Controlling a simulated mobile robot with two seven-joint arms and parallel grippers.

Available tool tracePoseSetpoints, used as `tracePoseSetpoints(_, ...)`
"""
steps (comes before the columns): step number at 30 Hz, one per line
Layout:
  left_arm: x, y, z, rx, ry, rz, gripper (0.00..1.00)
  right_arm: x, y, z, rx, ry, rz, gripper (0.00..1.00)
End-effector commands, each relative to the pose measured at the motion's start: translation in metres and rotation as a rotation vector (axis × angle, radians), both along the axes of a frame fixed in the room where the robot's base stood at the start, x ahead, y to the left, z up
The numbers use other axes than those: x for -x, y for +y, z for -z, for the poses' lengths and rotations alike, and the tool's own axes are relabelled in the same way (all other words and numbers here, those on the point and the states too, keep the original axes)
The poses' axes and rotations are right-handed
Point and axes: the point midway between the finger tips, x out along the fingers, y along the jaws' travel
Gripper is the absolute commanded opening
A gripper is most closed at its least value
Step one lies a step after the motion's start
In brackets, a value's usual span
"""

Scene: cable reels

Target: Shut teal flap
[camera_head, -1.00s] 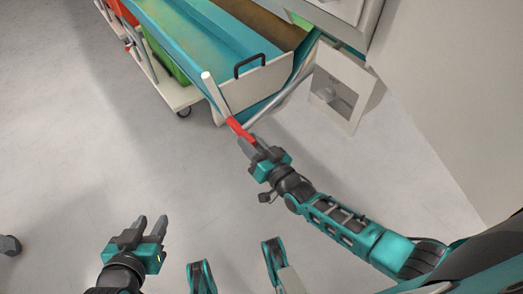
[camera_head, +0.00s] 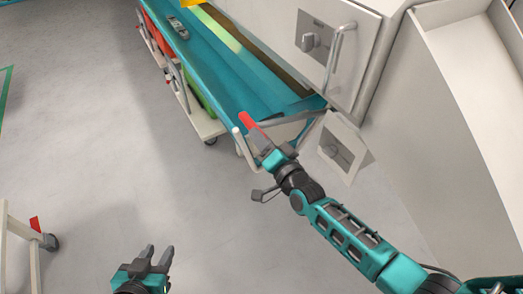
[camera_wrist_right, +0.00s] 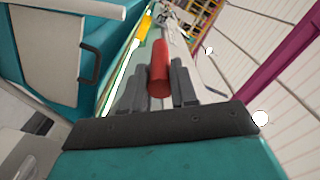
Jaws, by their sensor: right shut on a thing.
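A long teal trough-like unit (camera_head: 235,85) runs along the cabinet in the head view. A teal panel (camera_head: 302,106), perhaps the flap, shows at its near end, partly hidden by a pale bar. My right gripper (camera_head: 262,140) is shut on a red grip (camera_head: 246,120) at this near end. The wrist view shows the red grip (camera_wrist_right: 160,66) between the right fingers (camera_wrist_right: 162,85), with a pale panel (camera_wrist_right: 48,45) and its dark handle (camera_wrist_right: 90,62) to the left. My left gripper (camera_head: 159,256) is open and empty above the floor, well away from the unit.
A square pale box (camera_head: 342,148) sits low beside my right forearm. A white trolley frame (camera_head: 20,225) is at the lower left. The floor between is clear.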

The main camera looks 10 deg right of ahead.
Motion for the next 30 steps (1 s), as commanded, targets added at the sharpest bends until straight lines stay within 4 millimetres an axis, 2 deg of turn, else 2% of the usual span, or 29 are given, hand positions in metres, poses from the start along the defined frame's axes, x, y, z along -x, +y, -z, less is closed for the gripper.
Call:
tracePoseSetpoints(1,0.0,0.0,-0.007,0.0,0.0,0.0,0.38,-0.003,0.001,-0.011,-0.013,0.0,-0.002,0.0)
tracePoseSetpoints(3,0.0,0.0,-0.01,0.0,0.0,0.0,0.38,-0.005,-0.001,-0.016,-0.028,0.006,-0.003,0.0)
tracePoseSetpoints(19,0.0,0.0,-0.013,0.0,0.0,0.0,0.38,-0.01,-0.004,-0.025,-0.055,0.007,0.0,0.0)
tracePoseSetpoints(20,0.0,0.0,-0.013,0.0,0.0,0.0,0.38,-0.01,-0.004,-0.025,-0.055,0.006,0.0,0.28)
tracePoseSetpoints(27,0.0,0.0,-0.013,0.0,0.001,0.001,0.38,-0.01,-0.004,-0.024,-0.052,0.009,0.001,0.52)
tracePoseSetpoints(30,0.0,0.0,-0.012,0.0,0.001,0.001,0.38,-0.009,-0.004,-0.022,-0.051,0.012,0.001,0.53)
